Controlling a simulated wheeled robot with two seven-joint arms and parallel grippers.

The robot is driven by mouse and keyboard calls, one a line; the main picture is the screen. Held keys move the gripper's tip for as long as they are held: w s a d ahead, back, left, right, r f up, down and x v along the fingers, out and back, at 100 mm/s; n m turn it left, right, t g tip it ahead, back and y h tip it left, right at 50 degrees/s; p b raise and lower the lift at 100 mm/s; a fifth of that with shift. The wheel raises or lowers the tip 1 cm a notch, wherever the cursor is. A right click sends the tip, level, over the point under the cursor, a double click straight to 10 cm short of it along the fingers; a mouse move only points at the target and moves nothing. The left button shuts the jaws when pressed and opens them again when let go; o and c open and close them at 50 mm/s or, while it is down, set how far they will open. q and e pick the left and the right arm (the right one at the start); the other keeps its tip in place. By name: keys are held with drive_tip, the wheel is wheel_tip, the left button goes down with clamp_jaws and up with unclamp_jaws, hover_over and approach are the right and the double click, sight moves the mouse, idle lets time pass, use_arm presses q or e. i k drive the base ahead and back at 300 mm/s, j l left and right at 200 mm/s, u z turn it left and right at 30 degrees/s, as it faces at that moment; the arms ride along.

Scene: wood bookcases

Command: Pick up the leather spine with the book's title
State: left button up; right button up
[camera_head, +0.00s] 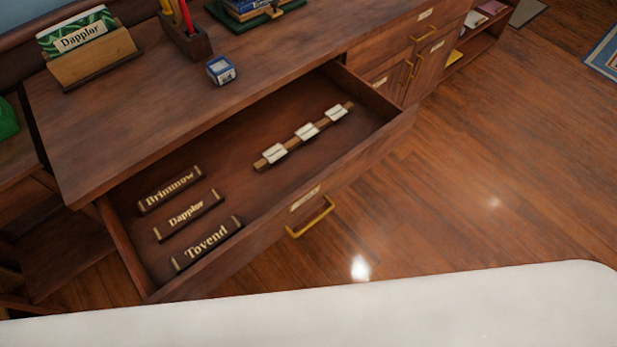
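Three dark leather spines with pale lettering lie side by side in the left part of an open drawer (275,222). The spine at the back reads "Brimmow" (170,189). The middle spine reads "Dapplor" (188,215). The front spine reads "Tovend" (206,243). A green and white book (77,31) titled "Dapplor" rests on a wooden stand (95,60) at the back left of the desk top. Neither of my grippers shows in the head view.
A wooden strip with white tags (307,131) lies in the drawer's right part. A blue and white block (221,70) and a pencil holder (188,40) stand on the desk top (150,110). The drawer has a brass handle (311,217). Floor (480,170) on the right is clear.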

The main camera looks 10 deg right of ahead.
sight(198, 208)
drive_tip(key=u, duration=1)
